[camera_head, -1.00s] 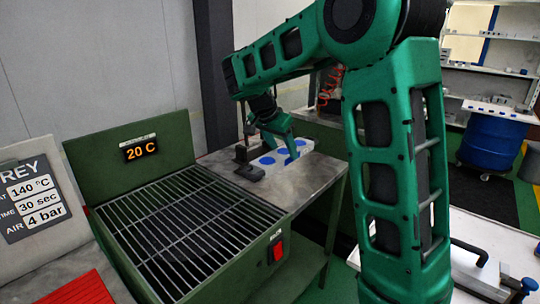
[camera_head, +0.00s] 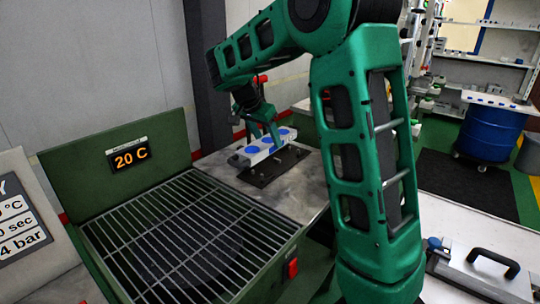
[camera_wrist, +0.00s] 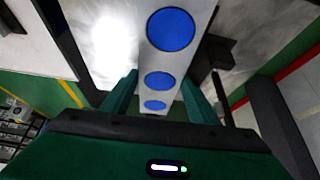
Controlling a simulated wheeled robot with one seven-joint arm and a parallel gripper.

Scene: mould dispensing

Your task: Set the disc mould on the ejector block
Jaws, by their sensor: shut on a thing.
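The disc mould (camera_head: 240,160) is a pale grey bar with several round blue faces on top. My gripper (camera_head: 265,140) is shut on it, with the fingers across its sides. The mould looks level and lies over a dark flat plate (camera_head: 266,176), which seems to be the ejector block, on the metal table. I cannot tell whether mould and plate touch. In the wrist view the mould (camera_wrist: 194,17) runs between my green fingers (camera_wrist: 158,97). A dark block part (camera_wrist: 216,52) shows to its right; the rest of the plate is mostly hidden there.
A green cooling station with a wire grid (camera_head: 185,235) and a 20 C display (camera_head: 131,158) stands in front and left of the metal table (camera_head: 305,190). At right, a handled lid-like metal plate (camera_head: 485,270) lies on a white bench. A blue drum (camera_head: 488,132) stands farther back.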

